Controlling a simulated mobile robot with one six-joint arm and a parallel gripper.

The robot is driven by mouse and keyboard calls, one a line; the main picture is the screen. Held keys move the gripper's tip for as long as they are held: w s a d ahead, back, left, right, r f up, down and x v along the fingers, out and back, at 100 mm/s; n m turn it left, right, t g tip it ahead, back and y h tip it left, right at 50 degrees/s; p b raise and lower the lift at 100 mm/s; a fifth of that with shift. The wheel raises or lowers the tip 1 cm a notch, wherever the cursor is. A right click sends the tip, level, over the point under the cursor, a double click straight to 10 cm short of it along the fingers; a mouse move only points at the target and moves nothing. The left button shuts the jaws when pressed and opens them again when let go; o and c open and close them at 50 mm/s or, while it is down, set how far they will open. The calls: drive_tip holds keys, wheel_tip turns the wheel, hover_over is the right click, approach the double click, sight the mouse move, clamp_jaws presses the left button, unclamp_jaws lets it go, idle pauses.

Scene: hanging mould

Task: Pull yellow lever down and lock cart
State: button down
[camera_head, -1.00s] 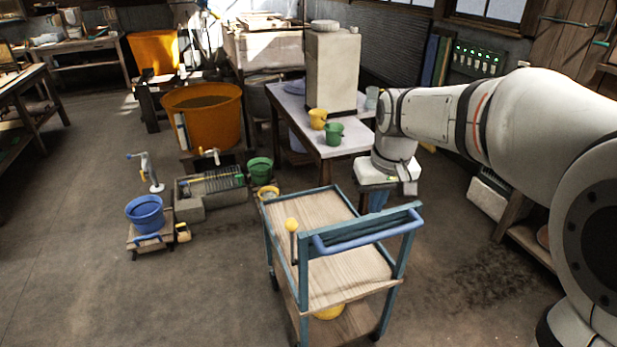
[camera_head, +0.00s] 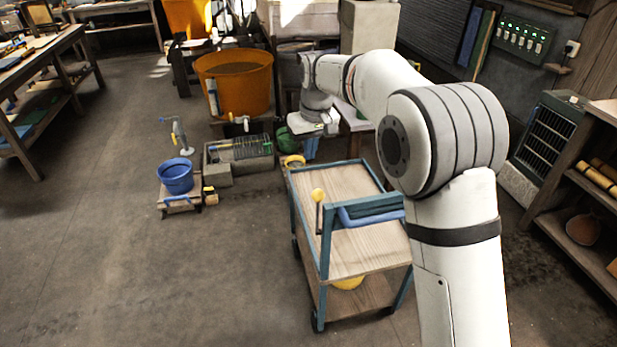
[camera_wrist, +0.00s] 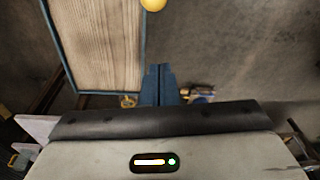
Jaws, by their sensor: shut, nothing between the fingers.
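The cart (camera_head: 362,252) has wooden shelves, a teal frame and a blue handle. Its yellow lever (camera_head: 318,196), a round knob on a dark stem, stands upright at the cart's near left side in the head view. My gripper (camera_head: 311,153) points down beyond the cart's far edge, apart from the lever. In the wrist view, the gripper's blue fingers (camera_wrist: 159,76) are shut and empty. The lever's yellow knob (camera_wrist: 153,4) shows at the top edge, and the cart's wooden shelf (camera_wrist: 95,45) is to the left. The lever's base is not clear.
A blue bucket (camera_head: 175,175) on a small dolly stands left of the cart. A grate-topped basin (camera_head: 240,153) and an orange tub (camera_head: 235,85) stand behind. Shelving (camera_head: 590,190) is at the right. Floor left of the cart is clear.

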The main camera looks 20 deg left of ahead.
wheel_tip(320, 180, down, 9)
drive_tip(key=s+d+p, duration=0.1)
drive_tip(key=s, duration=0.1)
drive_tip(key=shift+d, duration=0.25)
idle(0.4)
